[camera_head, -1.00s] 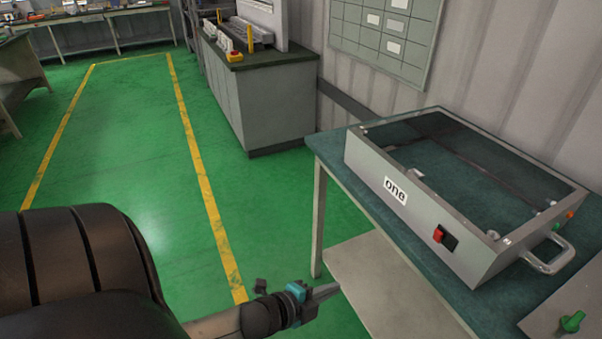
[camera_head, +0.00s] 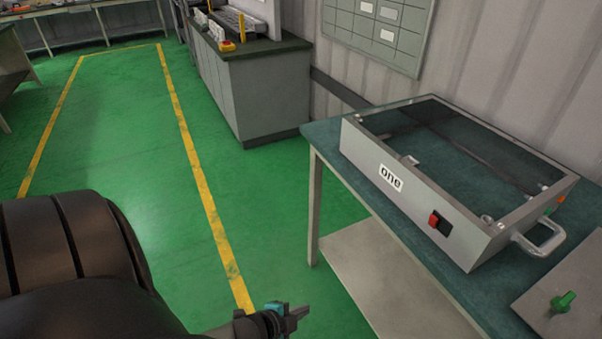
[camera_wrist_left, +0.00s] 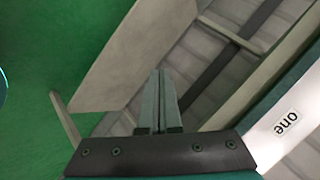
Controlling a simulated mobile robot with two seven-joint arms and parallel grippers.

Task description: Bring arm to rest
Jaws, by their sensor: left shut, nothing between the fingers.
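My left gripper (camera_head: 298,312) is low in the head view, at the bottom middle, over the green floor and left of the table. In the left wrist view its two fingers (camera_wrist_left: 158,82) lie together, shut with nothing between them. My left arm fills the bottom left of the head view as a dark ribbed shape. The gripper is apart from the table and from the grey case on it. My right gripper does not show.
A grey open-topped case (camera_head: 412,205) marked "one", with a red switch and a handle, stands on the green-topped table (camera_head: 325,135). A panel with a green knob (camera_head: 563,301) is at right. A cabinet (camera_head: 262,100) stands behind. The floor at left is clear.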

